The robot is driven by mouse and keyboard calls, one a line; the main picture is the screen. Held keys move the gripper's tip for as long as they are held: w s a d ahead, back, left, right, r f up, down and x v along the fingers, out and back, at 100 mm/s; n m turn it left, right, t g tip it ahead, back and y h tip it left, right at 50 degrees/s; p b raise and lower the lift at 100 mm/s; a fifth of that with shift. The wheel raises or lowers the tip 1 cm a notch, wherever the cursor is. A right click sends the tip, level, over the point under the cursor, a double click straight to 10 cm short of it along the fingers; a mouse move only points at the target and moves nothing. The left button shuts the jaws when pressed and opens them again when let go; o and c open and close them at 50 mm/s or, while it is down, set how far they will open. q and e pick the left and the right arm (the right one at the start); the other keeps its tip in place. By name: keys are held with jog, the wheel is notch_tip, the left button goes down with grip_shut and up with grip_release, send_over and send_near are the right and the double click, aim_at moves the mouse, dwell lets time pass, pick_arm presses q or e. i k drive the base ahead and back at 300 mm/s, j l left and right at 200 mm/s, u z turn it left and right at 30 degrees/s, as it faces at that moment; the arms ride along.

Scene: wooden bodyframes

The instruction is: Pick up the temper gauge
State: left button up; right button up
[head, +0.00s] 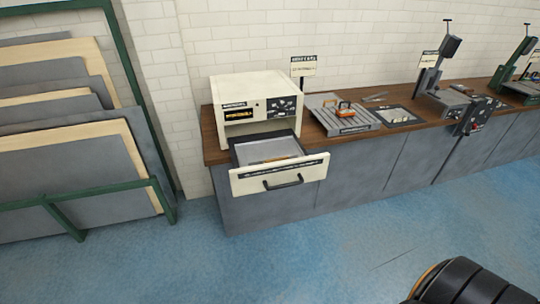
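I cannot tell for certain which item is the temper gauge. A cream cabinet (246,98) with a dark label panel stands on the left end of the wooden bench. A drawer (308,170) with a cream front and dark handle is pulled open below it. A small, thin brownish item (283,159) lies inside the drawer, too small to identify. A grey slotted plate (345,121) on the bench carries an orange-handled item (345,107). Neither of my grippers is in view.
The bench (385,131) runs along the white brick wall, with several stations and upright tools (440,68) to the right. A green rack (160,185) of leaning panels stands at left. The blue floor before the bench is clear. The open drawer juts out over it.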

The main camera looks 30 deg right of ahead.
aim_at(349, 111)
jog(key=z, duration=1.55)
